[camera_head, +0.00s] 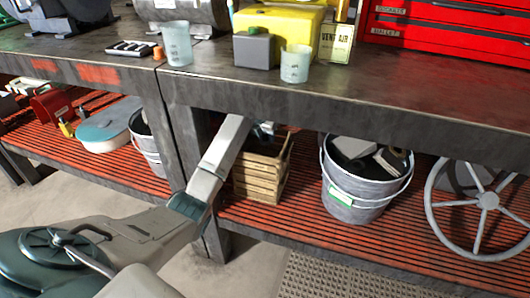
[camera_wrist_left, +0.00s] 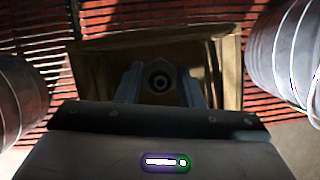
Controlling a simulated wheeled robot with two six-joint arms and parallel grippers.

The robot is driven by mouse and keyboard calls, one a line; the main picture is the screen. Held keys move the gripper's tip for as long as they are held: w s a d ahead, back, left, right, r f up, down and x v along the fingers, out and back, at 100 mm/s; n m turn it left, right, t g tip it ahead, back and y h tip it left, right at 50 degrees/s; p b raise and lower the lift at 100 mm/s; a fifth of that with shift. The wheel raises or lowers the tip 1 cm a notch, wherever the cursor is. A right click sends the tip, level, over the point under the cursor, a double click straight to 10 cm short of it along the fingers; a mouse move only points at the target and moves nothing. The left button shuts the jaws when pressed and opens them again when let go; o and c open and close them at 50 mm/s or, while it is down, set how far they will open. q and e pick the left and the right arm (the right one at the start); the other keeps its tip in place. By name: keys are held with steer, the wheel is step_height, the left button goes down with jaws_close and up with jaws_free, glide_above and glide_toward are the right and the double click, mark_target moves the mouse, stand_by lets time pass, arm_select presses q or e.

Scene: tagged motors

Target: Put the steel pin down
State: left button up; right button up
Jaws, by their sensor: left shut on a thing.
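My left gripper (camera_wrist_left: 160,86) shows in the left wrist view, with its two blue-grey fingers shut on the steel pin. The steel pin (camera_wrist_left: 160,81) appears as a round, dark metal end with a ring, between the fingers. Behind them is the wooden crate (camera_wrist_left: 222,50), which stands on the lower shelf. In the head view my left arm reaches under the bench top to the wooden crate (camera_head: 262,172). There the left gripper (camera_head: 264,131) is mostly hidden at the crate's top, and the pin cannot be made out. My right gripper is not in view.
A metal bucket (camera_head: 358,196) with parts in it stands right of the crate, with a spoked wheel (camera_head: 483,203) farther right. Another bucket (camera_head: 147,140) stands left. The bench top (camera_head: 400,97) overhangs the slatted red shelf (camera_head: 290,222). Cups (camera_head: 295,65) stand near the bench edge.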

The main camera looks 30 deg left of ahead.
mark_target(267, 154)
arm_select(q)
step_height(267, 154, down, 6)
steer(key=shift+f+b, duration=0.2)
steer(key=shift+b, duration=0.4)
steer(key=shift+r, duration=0.1)
steer(key=o, duration=1.2)
